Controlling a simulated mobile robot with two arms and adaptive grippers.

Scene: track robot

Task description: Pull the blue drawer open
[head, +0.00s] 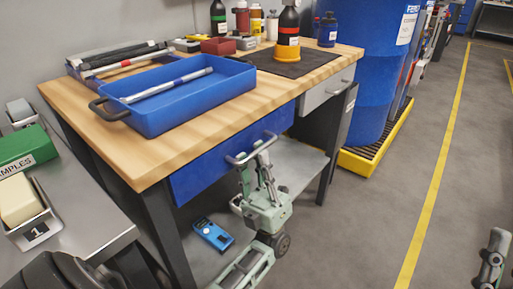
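The blue drawer (215,166) is under the front edge of the wooden worktop and looks closed. Its pale bar handle (238,160) runs across the front, towards the drawer's right part. My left gripper (256,162) is pale green and points up at the handle from the front. Its two fingers show a gap between them and overlap the handle in the picture; I cannot tell whether they touch it. Part of my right arm or gripper (493,262) shows at the lower right edge, far from the drawer; its fingers cannot be made out.
A blue tray (180,108) holding a white tube sits on the worktop (120,150). A grey drawer (325,90) is right of the blue one. A blue device (212,235) lies on the lower shelf. A blue barrel (365,70) stands behind right. The floor (390,185) at right is clear.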

